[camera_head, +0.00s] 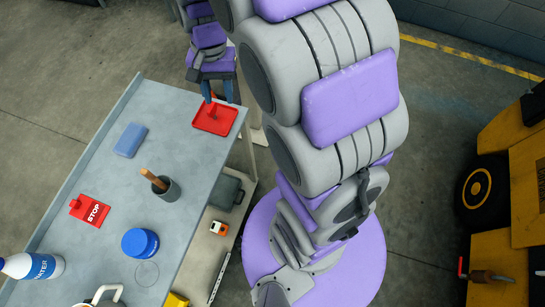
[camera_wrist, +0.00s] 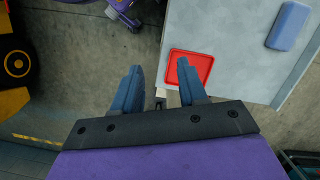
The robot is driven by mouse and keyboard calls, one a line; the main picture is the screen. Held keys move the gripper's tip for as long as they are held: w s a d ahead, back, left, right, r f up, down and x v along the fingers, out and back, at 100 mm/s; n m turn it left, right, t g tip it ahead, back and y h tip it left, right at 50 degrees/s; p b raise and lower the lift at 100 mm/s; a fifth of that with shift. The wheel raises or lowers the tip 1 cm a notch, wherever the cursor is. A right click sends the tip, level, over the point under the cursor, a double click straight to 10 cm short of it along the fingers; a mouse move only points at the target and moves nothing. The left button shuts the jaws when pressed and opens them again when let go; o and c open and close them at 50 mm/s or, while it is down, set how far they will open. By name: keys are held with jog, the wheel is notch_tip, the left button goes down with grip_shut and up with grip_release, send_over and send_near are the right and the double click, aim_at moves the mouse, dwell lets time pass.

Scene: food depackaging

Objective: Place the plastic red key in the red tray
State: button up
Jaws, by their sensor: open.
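The red tray (camera_head: 228,120) lies flat at the far right corner of the table; it also shows in the wrist view (camera_wrist: 202,56). My gripper (camera_head: 218,91) is open above the tray's far edge. In the wrist view my gripper (camera_wrist: 157,65) has its fingers wide apart with nothing between them. The right finger overlaps the tray and hides part of it. No key shows clearly there.
A yellow machine (camera_head: 500,215) stands at right.

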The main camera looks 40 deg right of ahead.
jog(key=s+r+n, duration=0.1)
jog(key=s+n, duration=0.2)
jog(key=s, duration=0.8)
jog(key=s+r+n+h, duration=0.1)
jog(key=s+n, duration=0.2)
jog(key=s, duration=0.9)
jog(key=shift+r+n, duration=0.3)
jog(key=shift+n, duration=0.1)
